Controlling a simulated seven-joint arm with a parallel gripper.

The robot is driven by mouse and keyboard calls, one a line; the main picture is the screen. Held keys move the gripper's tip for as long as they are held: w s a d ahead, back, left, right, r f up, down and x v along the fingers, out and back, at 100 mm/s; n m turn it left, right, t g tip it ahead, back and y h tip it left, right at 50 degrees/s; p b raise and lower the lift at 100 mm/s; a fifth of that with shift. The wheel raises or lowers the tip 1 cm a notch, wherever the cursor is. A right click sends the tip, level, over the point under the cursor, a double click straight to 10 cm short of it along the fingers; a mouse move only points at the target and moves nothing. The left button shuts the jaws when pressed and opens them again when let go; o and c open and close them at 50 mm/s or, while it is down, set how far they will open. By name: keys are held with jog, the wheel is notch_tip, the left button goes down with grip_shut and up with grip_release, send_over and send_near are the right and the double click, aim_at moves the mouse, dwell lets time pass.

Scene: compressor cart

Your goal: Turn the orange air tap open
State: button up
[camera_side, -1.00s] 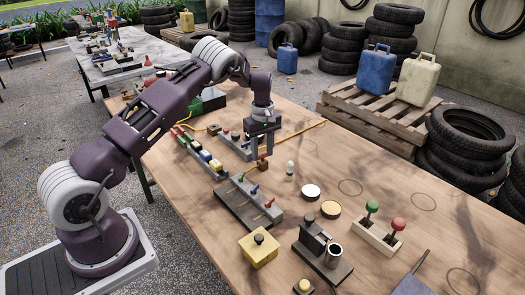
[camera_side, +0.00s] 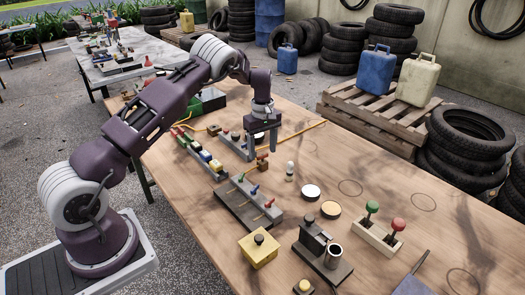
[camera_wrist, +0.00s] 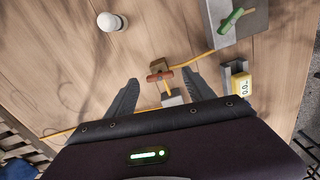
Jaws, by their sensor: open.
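The orange air tap is a brownish block with an orange-red bar handle (camera_wrist: 160,75), lying nearly level across the wrist picture. In the side view the tap (camera_side: 262,160) stands on the wooden table just below my gripper (camera_side: 263,143). My gripper (camera_wrist: 160,82) is open and empty. In the wrist view the handle shows between the two finger ends, a little beyond them, with a gap on each side. I cannot tell the height gap exactly. A yellow hose (camera_wrist: 195,57) runs up to the tap's block.
In the side view, a grey rack with coloured levers (camera_side: 248,203) is nearby.

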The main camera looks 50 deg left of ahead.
notch_tip(320, 180, up, 5)
jog(key=shift+r, duration=0.65)
jog(key=shift+d+r, duration=0.1)
jog(key=shift+r, duration=0.15)
notch_tip(320, 180, up, 9)
jog(key=m+t, duration=0.1)
jog(key=m, duration=0.1)
send_over(263, 155)
jog(key=s+d, duration=0.3)
jog(key=d, duration=0.1)
jog(key=s+d+r+m+t+h, duration=0.15)
jog(key=s+d+r+m, duration=0.25)
jog(key=s+d+r, duration=0.55)
jog(key=s+d+r+m+t, duration=0.1)
jog(key=s+d+r+m, duration=0.35)
jog(key=s, duration=0.55)
jog(key=s+d+f+m+t+y, duration=0.1)
jog(key=s+m, duration=0.5)
jog(key=s, duration=0.7)
jog(key=shift+s+d+f+t, duration=0.25)
jog(key=shift+d+f+t, duration=0.3)
jog(key=shift+d+f, duration=0.35)
